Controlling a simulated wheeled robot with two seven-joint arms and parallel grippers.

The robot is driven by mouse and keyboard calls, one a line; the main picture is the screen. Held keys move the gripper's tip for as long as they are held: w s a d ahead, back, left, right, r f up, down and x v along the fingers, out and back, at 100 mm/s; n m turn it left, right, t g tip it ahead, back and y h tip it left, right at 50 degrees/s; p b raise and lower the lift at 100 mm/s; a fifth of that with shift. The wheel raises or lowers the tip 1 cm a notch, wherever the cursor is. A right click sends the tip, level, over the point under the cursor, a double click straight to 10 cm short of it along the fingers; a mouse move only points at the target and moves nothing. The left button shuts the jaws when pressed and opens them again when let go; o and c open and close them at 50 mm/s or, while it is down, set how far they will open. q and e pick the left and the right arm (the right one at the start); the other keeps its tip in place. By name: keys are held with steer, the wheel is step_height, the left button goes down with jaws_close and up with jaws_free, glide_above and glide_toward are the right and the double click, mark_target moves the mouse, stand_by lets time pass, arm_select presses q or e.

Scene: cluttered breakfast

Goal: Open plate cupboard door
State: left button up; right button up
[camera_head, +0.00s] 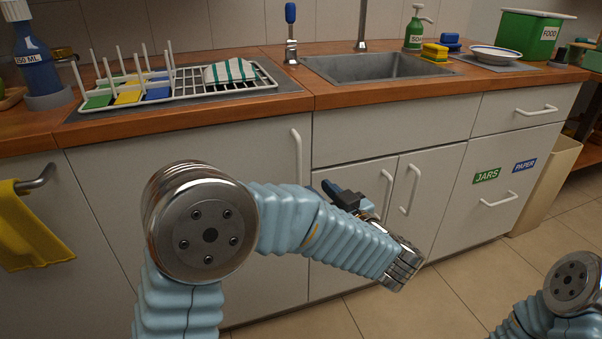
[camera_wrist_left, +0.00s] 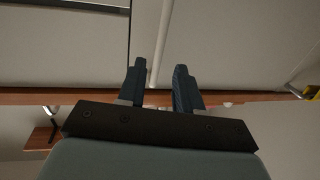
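The big pale cupboard door (camera_head: 215,160) under the dish rack is closed; I take it as the plate cupboard door, though no label shows on it. Its upright bar handle (camera_head: 297,155) is near the right edge. My left gripper (camera_head: 336,192) is low in front of the cupboards, right of and below that handle, partly hidden by my arm. In the left wrist view, which looks upside down, its dark fingers (camera_wrist_left: 160,78) are apart. A pale upright bar (camera_wrist_left: 157,45), apparently the handle, lines up between them; contact cannot be told. My right gripper is out of view.
Double doors with handles (camera_head: 387,190) stand below the sink (camera_head: 375,67). A drawer labelled JARS and PAPER (camera_head: 495,190) is farther right. A yellow towel (camera_head: 30,235) hangs at the left. The wooden countertop edge (camera_head: 200,118) overhangs the doors. The tiled floor (camera_head: 480,285) is clear.

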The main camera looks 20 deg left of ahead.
mark_target(300, 173)
arm_select(q)
steer(key=x, duration=0.9)
steer(key=shift+w+a, duration=0.15)
steer(key=shift+a, duration=0.05)
jaws_close()
